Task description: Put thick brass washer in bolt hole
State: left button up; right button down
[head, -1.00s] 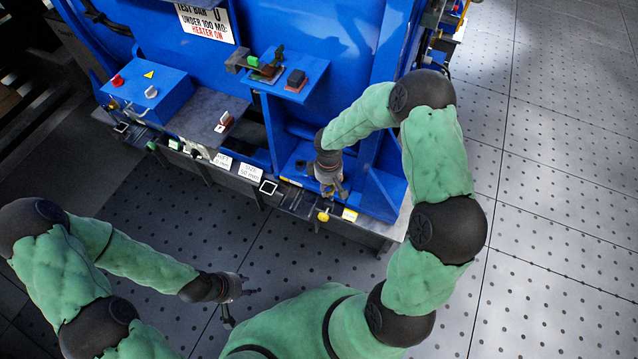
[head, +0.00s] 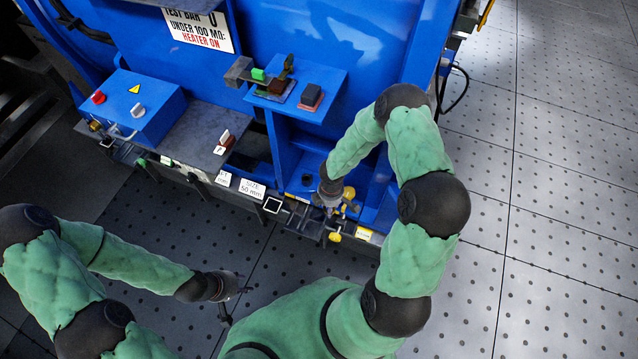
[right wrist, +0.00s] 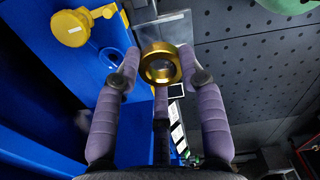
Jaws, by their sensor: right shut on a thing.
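The thick brass washer (right wrist: 160,65) is a shiny gold ring in the right wrist view. My right gripper (right wrist: 158,68) is shut on it, with purple fingers at its left and right sides. In the head view my right gripper (head: 332,205) is low over the blue bay at the machine's front edge; the washer cannot be made out there. A dark round spot (right wrist: 110,56) in the blue surface, partly behind the left finger, may be the bolt hole; I cannot tell. My left gripper (head: 236,296) is open and empty above the floor.
A yellow knob (right wrist: 69,28) stands on the blue surface beside the washer. Another yellow part (head: 335,237) is at the front rail. A blue shelf (head: 325,83) with small blocks is above the bay. A blue switch box (head: 140,95) stands left. The floor at right is clear.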

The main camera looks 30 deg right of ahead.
jog(key=w+d+f+b, duration=0.1)
jog(key=w+f+b, duration=0.1)
jog(key=w+f, duration=0.2)
jog(key=w+d+f+b, duration=0.2)
jog(key=w+f, duration=0.2)
jog(key=w+d+f+b, duration=0.2)
jog(key=w+f, duration=0.3)
jog(key=shift+d, duration=0.25)
jog(key=shift+r, duration=0.1)
jog(key=shift+f, duration=0.6)
jog(key=c, duration=0.7)
grip_release()
jog(key=shift+c, duration=0.2)
